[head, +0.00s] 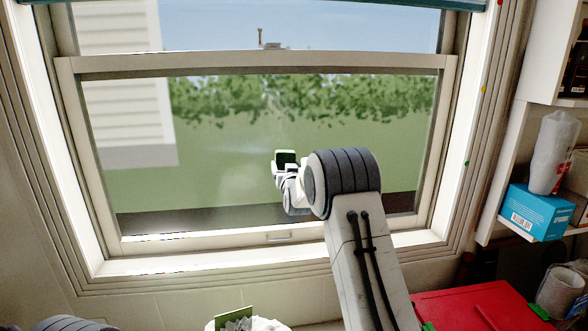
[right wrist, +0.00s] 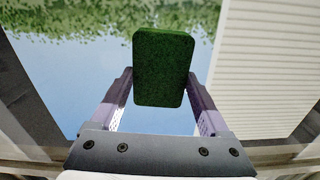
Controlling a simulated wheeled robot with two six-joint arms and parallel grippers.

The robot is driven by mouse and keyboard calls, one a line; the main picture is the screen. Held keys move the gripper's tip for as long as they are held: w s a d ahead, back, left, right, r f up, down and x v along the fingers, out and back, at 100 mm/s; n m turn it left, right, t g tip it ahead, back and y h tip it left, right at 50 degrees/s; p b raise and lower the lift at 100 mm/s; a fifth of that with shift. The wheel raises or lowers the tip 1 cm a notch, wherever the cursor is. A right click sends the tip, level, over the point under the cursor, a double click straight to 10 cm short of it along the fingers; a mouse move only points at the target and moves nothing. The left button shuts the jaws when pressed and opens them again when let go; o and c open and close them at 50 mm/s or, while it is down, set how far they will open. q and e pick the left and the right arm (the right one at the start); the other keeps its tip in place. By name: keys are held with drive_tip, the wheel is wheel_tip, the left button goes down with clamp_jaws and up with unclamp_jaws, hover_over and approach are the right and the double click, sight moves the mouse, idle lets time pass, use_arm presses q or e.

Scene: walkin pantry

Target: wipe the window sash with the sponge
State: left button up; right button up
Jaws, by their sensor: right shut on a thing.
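The window sash (head: 250,62) is a pale frame around a large glass pane, with its bottom rail low in the head view. My right gripper (head: 286,167) is in front of the lower pane, near its middle. It is shut on the green sponge (head: 286,157), which stands out past the fingertips. In the right wrist view the sponge (right wrist: 163,67) sits between the two fingers, with its broad green face showing. I cannot tell whether the sponge touches the glass. My left gripper is not in view.
At right, shelves hold a blue box (head: 537,211) and a white wrapped roll (head: 554,150). A red item (head: 480,306) lies below, near a clear cup (head: 560,290). A white container (head: 245,323) is at the bottom. The space before the pane's left half is clear.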

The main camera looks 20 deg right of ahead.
sight(263, 172)
drive_tip(key=shift+w+a+r, duration=0.1)
drive_tip(key=shift+w+a, duration=0.15)
drive_tip(key=shift+a, duration=0.5)
drive_tip(key=shift+w+a+f, duration=0.1)
drive_tip(key=shift+w+a, duration=0.1)
drive_tip(key=shift+a, duration=0.5)
drive_tip(key=shift+w+a+r, duration=0.1)
drive_tip(key=shift+w+a, duration=0.15)
drive_tip(key=shift+a, duration=0.5)
drive_tip(key=shift+w+a, duration=0.2)
drive_tip(key=shift+a, duration=0.6)
drive_tip(key=shift+w+a, duration=0.2)
drive_tip(key=shift+a, duration=0.55)
drive_tip(key=shift+d, duration=0.15)
drive_tip(key=shift+s, duration=0.1)
drive_tip(key=shift+s, duration=0.2)
drive_tip(key=b+v, duration=0.2)
drive_tip(key=v, duration=0.2)
drive_tip(key=shift+s, duration=0.8)
